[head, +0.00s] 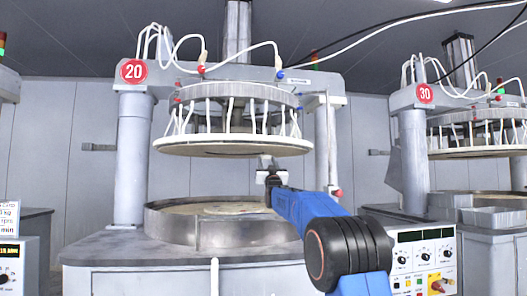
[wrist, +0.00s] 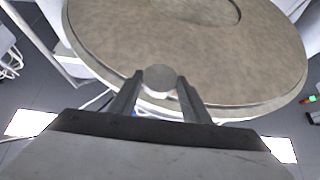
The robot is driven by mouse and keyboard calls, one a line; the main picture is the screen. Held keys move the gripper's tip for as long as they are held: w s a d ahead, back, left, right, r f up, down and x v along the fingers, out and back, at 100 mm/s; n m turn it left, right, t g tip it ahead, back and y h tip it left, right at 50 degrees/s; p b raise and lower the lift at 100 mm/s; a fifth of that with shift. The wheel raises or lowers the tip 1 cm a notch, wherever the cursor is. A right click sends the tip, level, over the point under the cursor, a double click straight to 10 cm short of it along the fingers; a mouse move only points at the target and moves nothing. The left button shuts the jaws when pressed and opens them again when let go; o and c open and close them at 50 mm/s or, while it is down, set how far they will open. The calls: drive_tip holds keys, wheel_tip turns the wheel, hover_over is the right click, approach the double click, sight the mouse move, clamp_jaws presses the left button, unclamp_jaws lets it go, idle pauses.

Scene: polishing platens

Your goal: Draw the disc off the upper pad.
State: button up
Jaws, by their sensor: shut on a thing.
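The upper pad (wrist: 120,25) is the brown round underside of the raised upper platen (head: 230,144). In the wrist view a large round disc (wrist: 205,8) with a dark edge lies against the pad, cut off by the top of the picture. In the head view only a thin dark edge shows under the platen. My gripper (head: 271,174) is below the platen, right of its middle. In the wrist view my gripper (wrist: 160,88) is shut on a small grey round-ended piece (wrist: 160,76), apart from the disc. Whether this piece touches the pad I cannot tell.
The lower basin (head: 225,233) with its metal rim stands below, holding a pale surface. A grey column (head: 131,160) stands at left and another (head: 325,140) at right. A control panel (head: 423,262) is at the lower right. Machine 30 (head: 470,135) stands further right.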

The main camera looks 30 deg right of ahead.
drive_tip(key=s+a+f, duration=0.1)
drive_tip(key=s+a, duration=0.1)
drive_tip(key=s, duration=0.5)
drive_tip(key=shift+s+f, duration=0.25)
drive_tip(key=shift+f, duration=0.1)
idle(0.4)
